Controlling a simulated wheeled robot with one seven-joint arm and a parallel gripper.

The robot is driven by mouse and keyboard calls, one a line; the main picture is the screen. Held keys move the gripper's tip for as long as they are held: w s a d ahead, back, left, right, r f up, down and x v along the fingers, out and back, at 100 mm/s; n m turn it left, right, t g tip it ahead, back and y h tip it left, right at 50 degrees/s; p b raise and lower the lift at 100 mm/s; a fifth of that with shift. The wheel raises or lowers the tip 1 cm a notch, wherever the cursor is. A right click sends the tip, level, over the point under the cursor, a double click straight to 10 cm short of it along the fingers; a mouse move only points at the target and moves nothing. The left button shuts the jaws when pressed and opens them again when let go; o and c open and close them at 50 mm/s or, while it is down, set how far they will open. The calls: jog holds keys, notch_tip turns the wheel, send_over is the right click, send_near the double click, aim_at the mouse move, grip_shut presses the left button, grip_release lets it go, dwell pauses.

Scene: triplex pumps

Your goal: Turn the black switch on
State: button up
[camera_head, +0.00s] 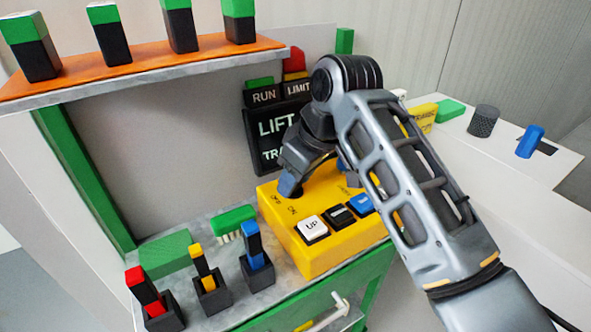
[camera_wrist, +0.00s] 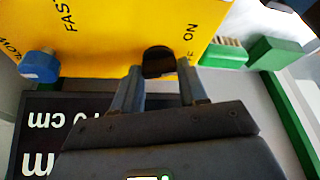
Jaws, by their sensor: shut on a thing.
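The yellow control box (camera_head: 310,250) sits on the grey bench, with white, black and blue buttons on its top. In the wrist view, the black switch (camera_wrist: 157,60) is a dark rounded knob on the yellow face, beside the ON label and a partly hidden second label. My gripper (camera_wrist: 159,78) has one finger on each side of the knob and is shut on it. In the head view, my gripper (camera_head: 290,184) reaches down to the box's back left corner, by the OFF and ON labels; it hides the knob there. The knob's exact pointing direction is unclear.
A blue knob (camera_wrist: 40,66) is on the same box. The dark LIFT display (camera_head: 276,130) stands behind it. Red, yellow and blue levers (camera_head: 207,283) and green blocks (camera_head: 165,253) are left of the box. An orange shelf (camera_head: 140,67) overhangs the bench at upper left.

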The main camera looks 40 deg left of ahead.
jog(key=n+g, duration=0.1)
jog(key=n, duration=0.3)
jog(key=shift+w+g, duration=0.15)
jog(key=shift+g, duration=0.25)
jog(key=shift+a+n+g+h, duration=0.1)
jog(key=shift+n+g+h, duration=0.4)
jog(key=shift+n, duration=1.3)
jog(key=shift+w, duration=0.1)
jog(key=o, duration=1.1)
jog(key=shift+c, duration=0.2)
jog(key=b+v, duration=0.1)
jog(key=v, duration=0.7)
jog(key=shift+f, duration=0.1)
